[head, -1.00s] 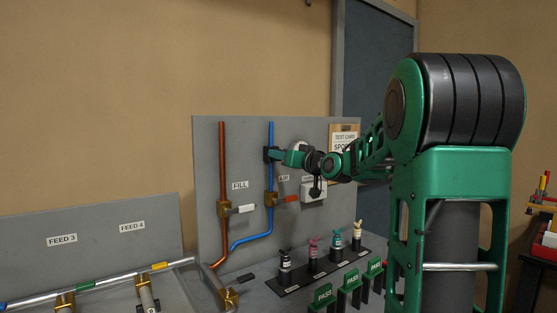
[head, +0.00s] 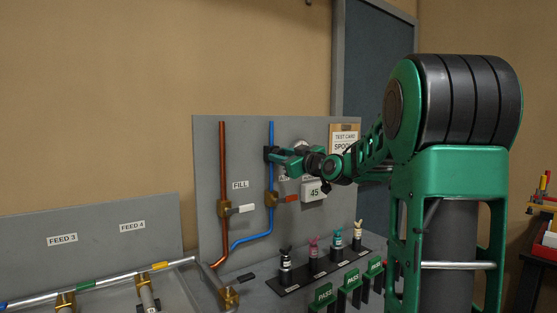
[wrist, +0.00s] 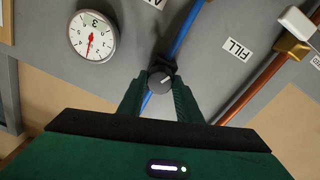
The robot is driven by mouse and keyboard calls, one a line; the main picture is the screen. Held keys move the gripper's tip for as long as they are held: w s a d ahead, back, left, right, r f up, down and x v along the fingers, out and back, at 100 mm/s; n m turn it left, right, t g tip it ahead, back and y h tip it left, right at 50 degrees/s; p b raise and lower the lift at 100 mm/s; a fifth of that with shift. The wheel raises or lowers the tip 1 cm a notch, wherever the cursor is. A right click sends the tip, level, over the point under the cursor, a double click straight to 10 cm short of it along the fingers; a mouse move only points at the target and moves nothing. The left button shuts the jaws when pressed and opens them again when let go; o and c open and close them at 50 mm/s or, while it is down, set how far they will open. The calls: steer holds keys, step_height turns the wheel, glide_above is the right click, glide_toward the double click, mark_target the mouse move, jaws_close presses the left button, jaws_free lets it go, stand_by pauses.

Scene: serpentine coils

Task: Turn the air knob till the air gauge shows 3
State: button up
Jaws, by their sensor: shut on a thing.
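The air knob (wrist: 160,80) is a small dark knob with a pale mark line, on the blue pipe (wrist: 186,30). My gripper (wrist: 159,88) is shut on it, one finger on each side. In the head view my gripper (head: 270,154) is at the upper part of the blue pipe and hides the knob. The round white gauge (wrist: 93,37) shows at upper left in the wrist view, with a green band by the 3. Its red needle lies near vertical in the picture, its longer part pointing down, away from the 3.
A copper pipe (head: 222,165) with a white-handled FILL valve stands left of the blue pipe. A white box (head: 313,190) reads 45. Several small bottles and green PASS cards stand below.

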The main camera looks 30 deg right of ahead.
steer(key=shift+a, duration=0.1)
steer(key=o, duration=1)
steer(key=shift+o, duration=0.2)
steer(key=s, duration=1)
steer(key=shift+s+f, duration=0.15)
steer(key=shift+s, duration=0.2)
